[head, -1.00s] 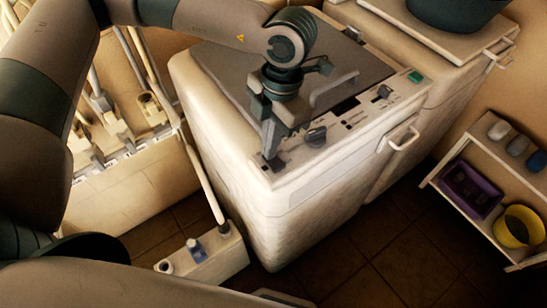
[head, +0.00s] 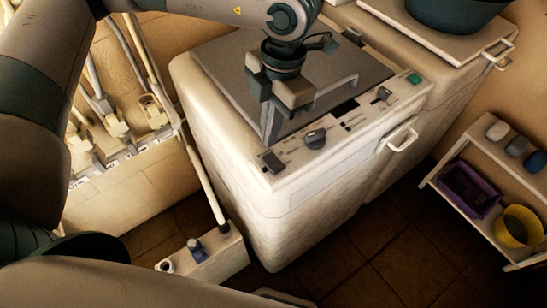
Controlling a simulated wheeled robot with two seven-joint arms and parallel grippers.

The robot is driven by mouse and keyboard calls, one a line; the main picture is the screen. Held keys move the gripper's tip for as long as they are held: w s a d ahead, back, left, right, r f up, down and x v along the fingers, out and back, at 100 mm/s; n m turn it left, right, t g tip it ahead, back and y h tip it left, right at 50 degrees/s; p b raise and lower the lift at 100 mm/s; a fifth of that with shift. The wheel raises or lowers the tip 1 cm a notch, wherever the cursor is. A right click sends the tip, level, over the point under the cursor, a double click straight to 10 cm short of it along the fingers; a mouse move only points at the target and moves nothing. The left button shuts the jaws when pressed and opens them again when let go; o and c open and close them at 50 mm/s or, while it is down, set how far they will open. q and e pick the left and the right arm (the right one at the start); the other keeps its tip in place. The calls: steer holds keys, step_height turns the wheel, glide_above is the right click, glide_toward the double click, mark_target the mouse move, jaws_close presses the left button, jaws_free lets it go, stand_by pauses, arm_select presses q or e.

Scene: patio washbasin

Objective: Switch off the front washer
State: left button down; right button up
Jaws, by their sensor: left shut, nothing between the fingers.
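The front washer (head: 330,205) is a worn white top-loader with a grey lid (head: 235,80) and a control panel along its front top edge. A small dark switch (head: 273,162) sits at the panel's left end. A dark round knob (head: 316,139) is right of it, then a dark display (head: 347,105), a second knob (head: 382,94) and a green button (head: 414,78). My left gripper (head: 268,138) is shut and empty, pointing down, its tip just behind the switch in the picture, apparently clear of it. I cannot tell which way the switch is set. My right gripper is not in view.
A second washer (head: 450,85) stands behind, with a dark basin (head: 455,12) on it. A shelf at right holds a purple crate (head: 470,190) and a yellow bucket (head: 518,226). Upright pipes and fittings stand left. A power strip (head: 205,255) is at the washer's foot.

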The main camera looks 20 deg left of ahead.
arm_select(q)
steer(key=shift+r, duration=0.95)
